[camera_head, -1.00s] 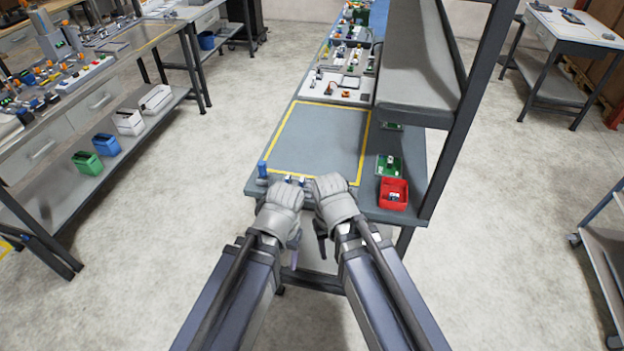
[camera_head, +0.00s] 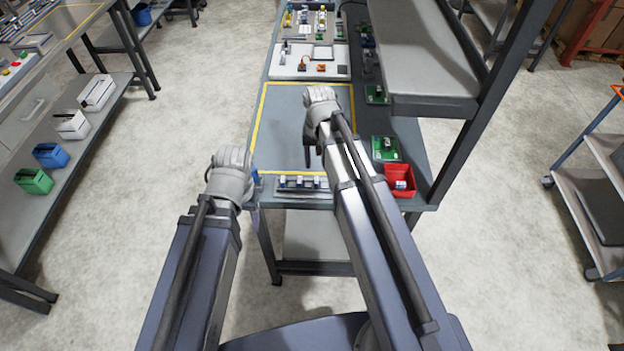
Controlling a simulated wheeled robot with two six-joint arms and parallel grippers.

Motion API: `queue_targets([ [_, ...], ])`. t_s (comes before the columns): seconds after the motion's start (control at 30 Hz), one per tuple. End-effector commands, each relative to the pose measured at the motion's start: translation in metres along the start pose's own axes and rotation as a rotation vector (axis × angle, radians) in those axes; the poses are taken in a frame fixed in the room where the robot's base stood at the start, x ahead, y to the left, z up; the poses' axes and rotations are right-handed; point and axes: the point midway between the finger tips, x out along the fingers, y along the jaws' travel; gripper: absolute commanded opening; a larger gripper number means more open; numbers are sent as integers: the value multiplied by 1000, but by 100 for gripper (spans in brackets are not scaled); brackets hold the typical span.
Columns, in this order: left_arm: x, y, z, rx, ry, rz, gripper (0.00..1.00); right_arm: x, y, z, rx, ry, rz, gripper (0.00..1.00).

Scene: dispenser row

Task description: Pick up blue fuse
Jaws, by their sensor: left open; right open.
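A small blue piece (camera_head: 256,178), perhaps the blue fuse, shows at the bench's front left corner, partly hidden by my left gripper. My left gripper (camera_head: 252,198) is open beside that corner; whether it touches the blue piece cannot be told.
A red bin (camera_head: 400,181) with a small part in it and a green board (camera_head: 385,148) are on the bench's right side. A shelf unit (camera_head: 425,55) stands above that side. Boards and parts (camera_head: 310,60) fill the far end. The yellow-outlined area is otherwise clear.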

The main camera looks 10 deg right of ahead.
Motion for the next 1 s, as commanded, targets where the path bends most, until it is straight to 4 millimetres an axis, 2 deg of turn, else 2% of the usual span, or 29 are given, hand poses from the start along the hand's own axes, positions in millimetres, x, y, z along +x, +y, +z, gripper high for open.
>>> queue_targets([
  [0.23, 24, 2, -2, -1, 0, 0, 68, 24, 0, 0, -2, 0, 0, 52],
  [0.57, 31, 3, -2, -1, 0, 0, 68, 31, -1, 1, -3, 0, 0, 52],
  [0.9, 71, 7, -4, -3, 0, 0, 68, 72, -2, 2, -3, 0, 0, 52],
  [1.0, 78, 7, -5, -3, 0, 0, 68, 78, -2, 2, -3, 1, 0, 52],
])
